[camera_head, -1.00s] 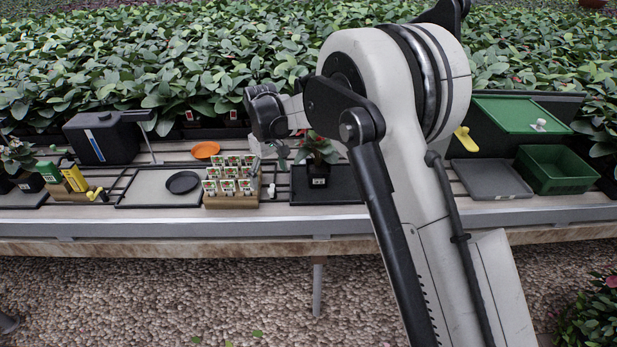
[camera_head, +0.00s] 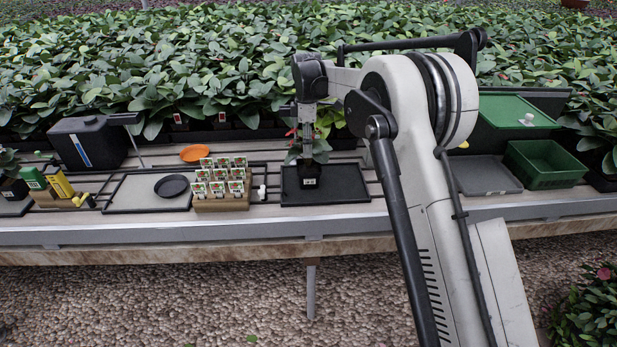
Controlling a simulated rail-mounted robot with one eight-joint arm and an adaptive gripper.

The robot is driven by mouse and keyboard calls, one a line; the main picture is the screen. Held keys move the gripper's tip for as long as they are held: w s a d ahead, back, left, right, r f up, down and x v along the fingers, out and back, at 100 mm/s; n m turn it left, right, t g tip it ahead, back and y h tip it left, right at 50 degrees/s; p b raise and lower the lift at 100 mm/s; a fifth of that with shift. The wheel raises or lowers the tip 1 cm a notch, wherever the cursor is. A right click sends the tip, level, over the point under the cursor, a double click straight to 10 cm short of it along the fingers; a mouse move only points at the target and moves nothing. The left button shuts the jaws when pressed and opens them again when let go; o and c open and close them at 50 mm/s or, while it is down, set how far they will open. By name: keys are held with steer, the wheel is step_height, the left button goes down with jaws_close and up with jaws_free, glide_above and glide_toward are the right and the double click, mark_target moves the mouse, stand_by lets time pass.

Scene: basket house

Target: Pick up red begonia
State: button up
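A potted plant (camera_head: 308,174) with dark green leaves and a hint of red stands upright in a small black pot with a white label. It is on the left part of a black tray (camera_head: 345,186) on the bench. My gripper (camera_head: 306,136) points down from above, right at the plant's foliage. The leaves and the small size hide the fingertips, so I cannot tell whether they are open or touching the plant.
Left of the tray are a wooden rack of seed packets (camera_head: 221,204), a black saucer (camera_head: 171,186), an orange saucer (camera_head: 194,153) and a black tank (camera_head: 88,143). A green crate (camera_head: 545,164) stands at right. Dense foliage lies behind.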

mark_target(309, 170)
steer(key=f, duration=0.8)
steer(key=shift+w+d+f, duration=0.2)
steer(key=shift+d+f, duration=0.05)
steer(key=shift+w+f+b, duration=0.2)
steer(key=shift+f+b, duration=0.2)
steer(key=shift+f, duration=2.2)
steer(key=c, duration=1.6)
steer(key=shift+o, duration=0.2)
steer(key=shift+r, duration=0.2)
